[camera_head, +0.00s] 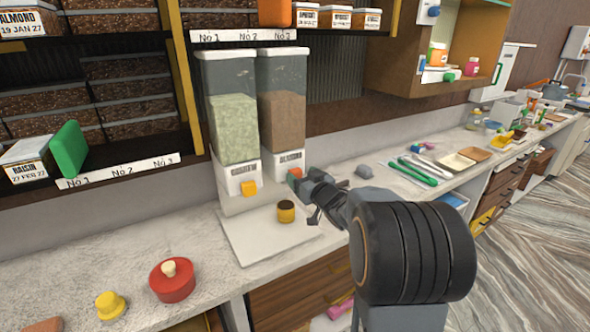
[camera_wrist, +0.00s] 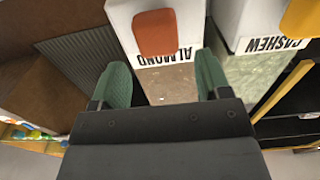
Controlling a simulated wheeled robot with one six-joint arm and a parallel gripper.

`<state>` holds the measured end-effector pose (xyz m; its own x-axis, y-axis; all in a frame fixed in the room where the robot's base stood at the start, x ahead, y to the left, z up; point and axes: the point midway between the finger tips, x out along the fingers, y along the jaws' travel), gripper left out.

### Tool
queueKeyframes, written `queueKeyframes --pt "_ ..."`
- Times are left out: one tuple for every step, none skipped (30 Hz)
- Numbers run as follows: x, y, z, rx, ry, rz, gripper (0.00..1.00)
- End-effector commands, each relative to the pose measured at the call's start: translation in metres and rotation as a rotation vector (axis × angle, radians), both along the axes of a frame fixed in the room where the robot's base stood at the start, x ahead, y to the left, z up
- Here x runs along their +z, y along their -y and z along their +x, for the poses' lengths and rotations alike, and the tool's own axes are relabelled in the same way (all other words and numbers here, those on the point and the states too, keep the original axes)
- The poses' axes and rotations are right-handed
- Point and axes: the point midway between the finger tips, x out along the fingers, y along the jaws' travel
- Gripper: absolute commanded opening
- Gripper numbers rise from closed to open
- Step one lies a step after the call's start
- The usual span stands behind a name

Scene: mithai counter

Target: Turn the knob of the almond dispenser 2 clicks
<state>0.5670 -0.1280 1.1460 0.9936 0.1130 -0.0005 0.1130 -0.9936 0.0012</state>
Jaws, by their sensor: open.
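The almond dispenser (camera_head: 283,105) is the right one of two clear dispensers on the counter, filled with brown pieces. Its orange-red knob (camera_head: 295,174) is partly behind my gripper in the head view. In the wrist view the knob (camera_wrist: 155,33) is a rounded upright block on the white front above the ALMOND label (camera_wrist: 166,57), which appears upside down. My gripper (camera_wrist: 164,78) is open with green-padded fingers apart. The knob is ahead of the fingertips, roughly in line with the space between them, and appears apart from them. In the head view my gripper (camera_head: 315,192) is just right of the dispenser front.
The cashew dispenser (camera_head: 230,110) with a yellow knob (camera_head: 248,188) stands directly left. Green tongs (camera_head: 412,171) lie to the right. A red lidded pot (camera_head: 172,281) stands front left.

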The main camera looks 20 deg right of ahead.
Motion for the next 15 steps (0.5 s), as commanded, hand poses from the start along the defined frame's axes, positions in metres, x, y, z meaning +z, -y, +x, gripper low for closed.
queueKeyframes --pt "0.001 -0.001 0.009 0.001 -0.001 0.000 0.70" --pt "0.000 -0.002 0.013 0.001 -0.001 0.001 0.70" --pt "0.001 -0.003 0.018 0.002 0.000 0.001 0.70" --pt "0.000 -0.003 0.022 0.002 -0.001 0.002 0.70" --pt "0.001 -0.003 0.025 0.002 0.000 0.001 0.70" --pt "0.001 -0.004 0.029 0.001 0.000 0.001 0.70" --pt "0.000 -0.004 0.032 0.000 -0.001 0.002 0.70" --pt "0.001 -0.004 0.034 0.000 0.000 0.001 0.70" --pt "0.001 -0.004 0.037 0.000 0.000 0.001 0.70" --pt "0.000 -0.005 0.038 0.000 0.000 0.001 0.70" --pt "0.000 -0.005 0.040 0.000 0.000 0.001 0.70" --pt "0.000 -0.005 0.041 0.000 0.000 0.001 0.70" --pt "0.000 -0.005 0.042 0.000 0.000 0.001 0.70" --pt "0.000 -0.005 0.043 0.000 0.000 0.000 0.70" --pt "0.000 -0.005 0.043 0.000 0.000 0.000 0.70"
